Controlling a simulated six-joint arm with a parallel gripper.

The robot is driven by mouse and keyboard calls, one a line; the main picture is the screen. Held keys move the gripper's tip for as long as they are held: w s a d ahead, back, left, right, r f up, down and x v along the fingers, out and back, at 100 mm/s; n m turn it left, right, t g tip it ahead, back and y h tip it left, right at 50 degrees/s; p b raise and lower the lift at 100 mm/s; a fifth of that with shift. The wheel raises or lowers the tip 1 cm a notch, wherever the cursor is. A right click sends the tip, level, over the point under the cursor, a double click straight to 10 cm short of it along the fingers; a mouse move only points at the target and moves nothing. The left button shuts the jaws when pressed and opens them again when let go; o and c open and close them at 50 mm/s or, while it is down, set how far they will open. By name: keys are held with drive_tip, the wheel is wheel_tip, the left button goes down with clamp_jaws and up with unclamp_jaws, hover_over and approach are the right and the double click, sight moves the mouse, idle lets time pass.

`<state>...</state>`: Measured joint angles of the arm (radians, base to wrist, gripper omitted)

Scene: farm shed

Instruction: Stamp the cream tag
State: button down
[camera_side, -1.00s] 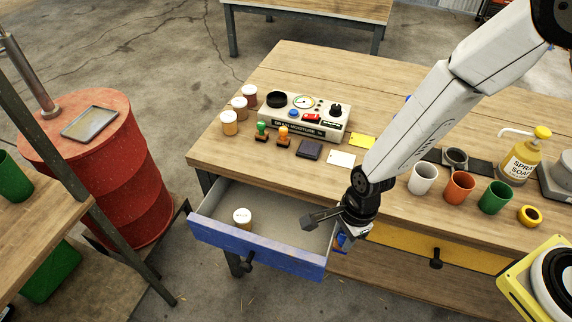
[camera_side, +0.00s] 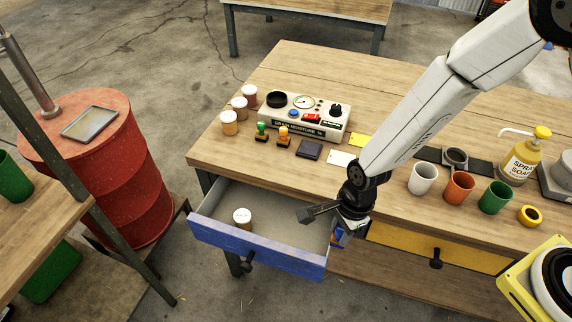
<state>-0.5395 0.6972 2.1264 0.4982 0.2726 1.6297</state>
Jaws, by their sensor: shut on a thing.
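A pale cream-white tag (camera_side: 342,159) lies flat on the bench, just left of my arm. A dark ink pad (camera_side: 309,149) lies left of it. Two stamps stand further left, one with a green handle (camera_side: 262,129) and one with an orange handle (camera_side: 283,132). My gripper (camera_side: 328,226) is at the right end of the open drawer (camera_side: 257,252), well in front of the tag. It is shut on a small blue item (camera_side: 337,238) with an orange patch, mostly hidden by the fingers, so I cannot tell what it is.
A white-lidded jar (camera_side: 242,218) stands in the drawer. A grain moisture meter (camera_side: 305,117) and several jars stand behind the stamps. A yellow tag (camera_side: 362,140) lies behind the cream one. White, orange and green cups (camera_side: 459,187) stand right of my arm.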

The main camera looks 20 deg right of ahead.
drive_tip(key=w+d+r, duration=0.1)
drive_tip(key=w, duration=0.3)
drive_tip(key=w+d+r, duration=0.1)
drive_tip(key=w+d, duration=0.1)
drive_tip(key=w, duration=0.2)
drive_tip(key=w+d+r, duration=0.1)
drive_tip(key=w+r, duration=0.1)
drive_tip(key=w, duration=0.2)
drive_tip(key=shift+w+d, duration=0.25)
drive_tip(key=shift+d, duration=0.1)
drive_tip(key=w+d+r, duration=0.4)
drive_tip(key=w+d, duration=0.3)
drive_tip(key=d, duration=0.1)
drive_tip(key=shift+w+d+r, duration=0.15)
drive_tip(key=shift+w+d, duration=0.2)
drive_tip(key=shift+w, duration=0.05)
hover_over(339, 160)
drive_tip(key=shift+d+f, duration=0.25)
drive_tip(key=shift+f, duration=1.25)
drive_tip(key=shift+d+f, duration=0.2)
drive_tip(key=shift+f, duration=1.3)
drive_tip(key=shift+f, duration=0.6)
drive_tip(key=shift+r, duration=0.2)
wheel_tip(339, 160, up, 7)
drive_tip(key=shift+f, duration=0.15)
